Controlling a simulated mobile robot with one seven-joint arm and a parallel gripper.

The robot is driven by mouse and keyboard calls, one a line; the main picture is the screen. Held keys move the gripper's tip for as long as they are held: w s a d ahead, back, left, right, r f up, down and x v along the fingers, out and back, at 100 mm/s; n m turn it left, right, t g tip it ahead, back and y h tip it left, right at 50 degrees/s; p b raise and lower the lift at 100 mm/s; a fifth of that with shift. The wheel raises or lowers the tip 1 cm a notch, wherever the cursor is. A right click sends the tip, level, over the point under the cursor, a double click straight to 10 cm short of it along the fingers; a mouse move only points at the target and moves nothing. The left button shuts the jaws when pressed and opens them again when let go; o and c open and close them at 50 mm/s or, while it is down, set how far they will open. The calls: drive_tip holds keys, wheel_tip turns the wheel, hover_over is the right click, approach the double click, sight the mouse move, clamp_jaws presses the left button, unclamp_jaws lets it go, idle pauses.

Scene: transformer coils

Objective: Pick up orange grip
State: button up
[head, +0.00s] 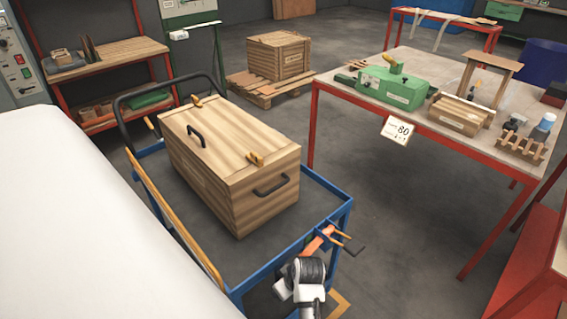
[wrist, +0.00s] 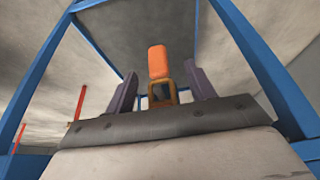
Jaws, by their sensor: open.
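The orange grip (head: 318,241) is near the front right corner of the blue cart in the head view. In the wrist view the orange grip (wrist: 157,61) stands roughly midway between my two dark fingers, with a brown, open frame-like part below it. My gripper (wrist: 160,82) is open, with clear gaps on both sides of the grip, and I see no contact. How far the grip lies beyond the fingertips is hard to tell. In the head view my dark and white wrist is just below the grip, and the fingers are not clear.
The blue cart (head: 296,245) carries a large wooden crate (head: 225,160) with dark handles. The cart's blue bars (wrist: 265,65) run along both sides in the wrist view. A red-framed workbench (head: 420,125) with a green case (head: 392,88) stands at right. Floor between is clear.

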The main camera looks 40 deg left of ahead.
drive_tip(key=shift+a+f, duration=0.1)
drive_tip(key=shift+f, duration=0.2)
drive_tip(key=c, duration=1.1)
drive_tip(key=shift+r+b, duration=0.2)
drive_tip(key=shift+b, duration=0.15)
